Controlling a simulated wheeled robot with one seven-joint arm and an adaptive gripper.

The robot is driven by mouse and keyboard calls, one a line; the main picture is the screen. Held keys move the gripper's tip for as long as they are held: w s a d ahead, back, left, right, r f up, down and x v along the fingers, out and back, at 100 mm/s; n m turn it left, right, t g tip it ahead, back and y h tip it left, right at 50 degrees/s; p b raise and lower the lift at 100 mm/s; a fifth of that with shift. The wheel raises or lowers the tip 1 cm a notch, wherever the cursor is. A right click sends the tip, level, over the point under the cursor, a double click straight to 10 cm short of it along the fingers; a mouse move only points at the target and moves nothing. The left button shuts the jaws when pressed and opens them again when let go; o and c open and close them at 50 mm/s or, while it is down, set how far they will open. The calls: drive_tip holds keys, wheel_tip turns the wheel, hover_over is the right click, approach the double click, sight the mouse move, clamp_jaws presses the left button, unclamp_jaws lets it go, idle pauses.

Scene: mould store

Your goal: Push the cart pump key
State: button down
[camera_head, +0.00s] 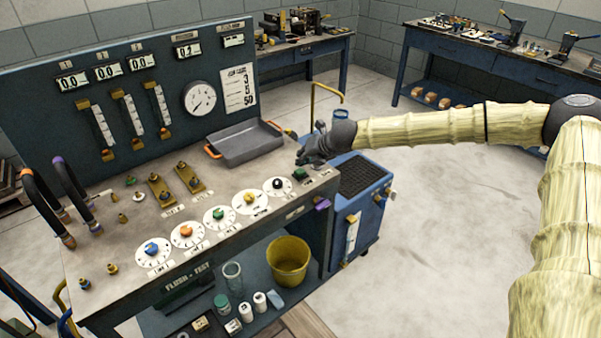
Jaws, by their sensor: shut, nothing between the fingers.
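My gripper (301,160) is dark grey and shut, with nothing in it. It is over the right end of the flush-test bench (110,205), pointing left and down. A small dark key-like part (301,173) sits on the bench top just below the fingers. I cannot tell whether the fingers touch it, or whether it is the cart pump key. A blue cart (366,228) with a black grille top and a yellow handle stands on the floor against the bench's right end. My gripper and wrist hide part of the cart's far end.
Several coloured dial knobs (218,214) line the bench's front. A grey tray with orange handles (246,150) lies left of my gripper. A gauge panel (120,95) rises behind. A yellow bucket (288,258) stands on the lower shelf. The floor to the right (440,215) is clear.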

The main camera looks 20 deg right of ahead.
sight(302, 169)
wheel_tip(302, 169, up, 6)
drive_tip(key=p, duration=0.4)
idle(0.6)
